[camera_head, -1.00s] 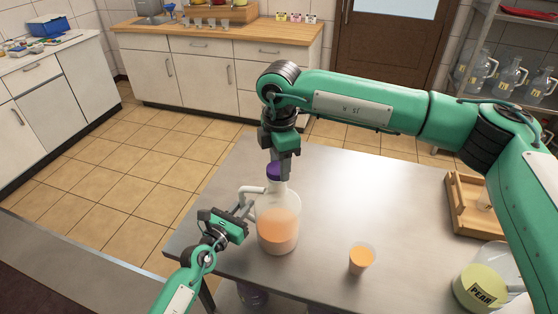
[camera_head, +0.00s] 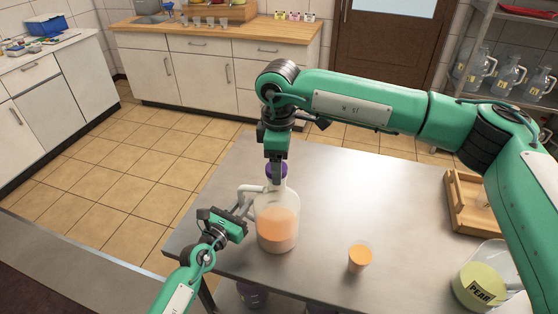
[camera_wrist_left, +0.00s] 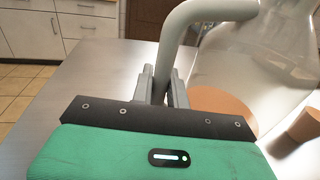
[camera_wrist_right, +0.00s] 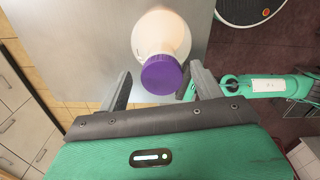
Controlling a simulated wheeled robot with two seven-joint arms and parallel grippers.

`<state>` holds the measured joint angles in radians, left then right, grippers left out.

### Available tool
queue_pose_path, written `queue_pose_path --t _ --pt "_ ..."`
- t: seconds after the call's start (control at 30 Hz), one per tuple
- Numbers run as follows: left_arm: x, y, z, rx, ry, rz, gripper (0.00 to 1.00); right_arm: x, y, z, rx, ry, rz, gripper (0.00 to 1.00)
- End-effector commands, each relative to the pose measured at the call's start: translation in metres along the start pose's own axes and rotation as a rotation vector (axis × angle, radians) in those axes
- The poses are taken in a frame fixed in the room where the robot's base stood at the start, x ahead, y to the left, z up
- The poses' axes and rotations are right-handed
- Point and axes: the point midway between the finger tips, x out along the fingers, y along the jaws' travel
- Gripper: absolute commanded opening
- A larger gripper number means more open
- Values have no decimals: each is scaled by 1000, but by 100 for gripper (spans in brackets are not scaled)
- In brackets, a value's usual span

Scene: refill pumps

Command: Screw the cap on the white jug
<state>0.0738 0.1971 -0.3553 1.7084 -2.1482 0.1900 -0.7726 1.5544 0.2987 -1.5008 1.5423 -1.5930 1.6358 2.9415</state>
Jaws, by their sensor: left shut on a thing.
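The white jug (camera_head: 277,222), a clear one with orange liquid, stands upright near the table's front left. Its purple cap (camera_head: 276,170) sits on the neck; how tight it is I cannot tell. My left gripper (camera_head: 241,212) is shut on the jug's pale handle (camera_wrist_left: 178,42). My right gripper (camera_head: 276,180) points down over the cap. In the right wrist view, its open fingers (camera_wrist_right: 163,86) stand on either side of the purple cap (camera_wrist_right: 162,74), with a gap at each side. The fingers partly hide the cap in the head view.
A cup of orange liquid (camera_head: 360,257) stands right of the jug. A jar labelled PEAR (camera_head: 482,287) and a wooden tray (camera_head: 463,208) are at the table's right. The metal table (camera_head: 350,195) is clear behind the cup.

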Motion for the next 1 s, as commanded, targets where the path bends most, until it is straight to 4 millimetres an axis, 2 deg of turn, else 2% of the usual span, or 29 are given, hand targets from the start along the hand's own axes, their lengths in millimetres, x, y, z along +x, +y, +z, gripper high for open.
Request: queue_pose_path --t 0.23,0.57,1.0 --pt "0 0 0 -1 1 0 0 -5 0 0 -1 0 0 67" --pt "0 0 0 -1 1 0 0 -43 0 0 -1 0 1 67" --pt "0 0 0 -1 1 0 0 -45 0 0 -50 -1 -1 68"
